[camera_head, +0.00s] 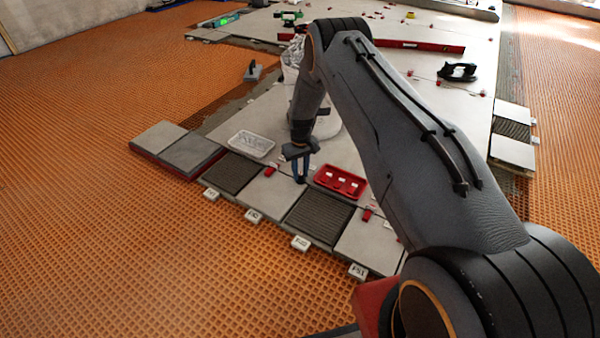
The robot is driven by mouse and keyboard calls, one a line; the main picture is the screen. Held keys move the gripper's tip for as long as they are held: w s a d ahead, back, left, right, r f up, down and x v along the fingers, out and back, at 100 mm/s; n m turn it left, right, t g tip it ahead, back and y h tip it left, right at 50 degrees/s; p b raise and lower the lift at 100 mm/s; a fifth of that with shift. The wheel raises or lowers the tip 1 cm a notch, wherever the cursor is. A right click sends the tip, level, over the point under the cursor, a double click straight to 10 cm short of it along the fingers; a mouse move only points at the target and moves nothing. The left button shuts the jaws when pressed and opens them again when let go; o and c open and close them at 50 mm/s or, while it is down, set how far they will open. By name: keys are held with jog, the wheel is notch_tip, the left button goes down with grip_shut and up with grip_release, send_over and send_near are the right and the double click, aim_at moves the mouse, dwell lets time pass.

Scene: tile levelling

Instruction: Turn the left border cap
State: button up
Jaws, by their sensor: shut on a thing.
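My gripper (300,180) points down over the row of border tiles. Its narrow fingers are close together at the back end of the joint between a light tile (265,192) and a dark ridged tile (318,217). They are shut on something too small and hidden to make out. A red cap (270,171) stands at the joint to the left of my gripper, apart from it. Another red cap (367,214) stands at the joint to the right. I cannot tell from this view which way any cap is turned.
A white tray (251,144) with clear pieces lies left of my gripper, and a red tray (340,181) lies close on its right. White labelled tags (254,216) line the front edge. Loose tiles (160,137) lie at left. The orange matting in front is clear.

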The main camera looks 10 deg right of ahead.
jog(key=m, duration=0.5)
jog(key=shift+m, duration=0.3)
jog(key=m, duration=0.5)
jog(key=shift+d+m, duration=0.1)
jog(key=shift+m, duration=0.2)
jog(key=o, duration=1)
jog(key=shift+o, duration=0.2)
jog(key=shift+r, duration=0.15)
notch_tip(320, 180, up, 8)
jog(key=p, duration=0.3)
jog(key=shift+f+p, duration=0.2)
jog(key=shift+p, duration=0.1)
